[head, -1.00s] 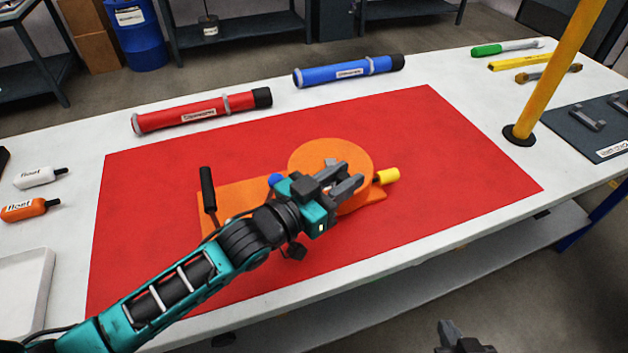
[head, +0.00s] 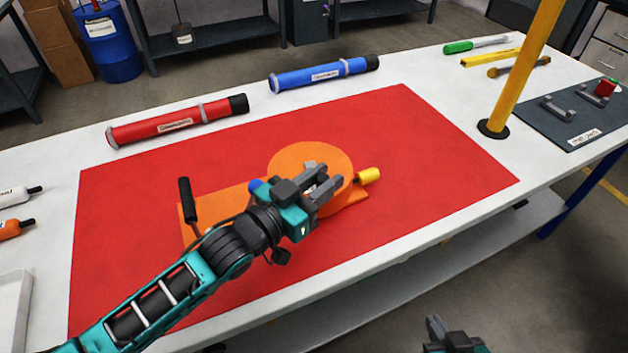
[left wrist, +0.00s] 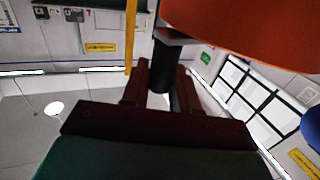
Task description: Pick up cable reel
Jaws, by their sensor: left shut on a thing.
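The orange cable reel (head: 300,158) lies on the red mat (head: 400,130), with a round drum, a flat base, a black upright handle (head: 186,203) at its left and a yellow knob (head: 369,175) at its right. My left gripper (head: 324,184) is over the drum's near side. In the left wrist view, the left gripper (left wrist: 160,90) is shut on a dark post (left wrist: 160,76) below the orange drum (left wrist: 250,32). Its fingers hide part of the reel in the head view. My right gripper (head: 437,328) shows partly at the bottom edge, beyond the table's front; its jaw state is unclear.
A red tube (head: 170,124) and a blue tube (head: 320,74) lie behind the mat. A yellow pole (head: 520,70) stands at the right, near a dark panel (head: 560,135). Bottles (head: 12,228) and a white tray (head: 10,300) are at the left. The mat's right part is clear.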

